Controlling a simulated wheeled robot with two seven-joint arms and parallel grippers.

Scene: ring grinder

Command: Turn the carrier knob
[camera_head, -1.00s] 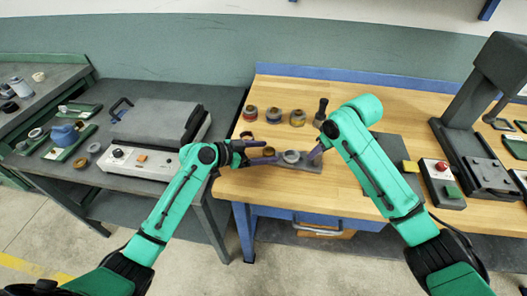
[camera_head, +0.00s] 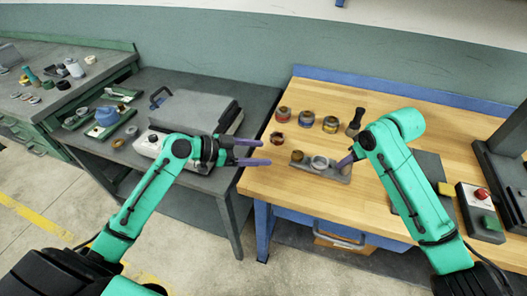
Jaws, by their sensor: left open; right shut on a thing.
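A grey block (camera_head: 330,175) lies near the front left of the wooden bench. A brownish round piece (camera_head: 297,156) sits at its left end and a grey ring (camera_head: 319,162) at its middle. My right gripper (camera_head: 345,163) has purple fingers shut on a small part at the block's right end. The fingers mostly hide that part, and I cannot tell for sure that it is the carrier knob. My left gripper (camera_head: 252,151) is open and empty, left of the block and apart from it, at the bench's left edge.
Several round parts, among them a red-and-dark one (camera_head: 277,138), stand behind the block, with a dark upright tool (camera_head: 355,121). A control box (camera_head: 482,212) with red and green buttons is at right. A grey machine (camera_head: 193,112) stands on the left table.

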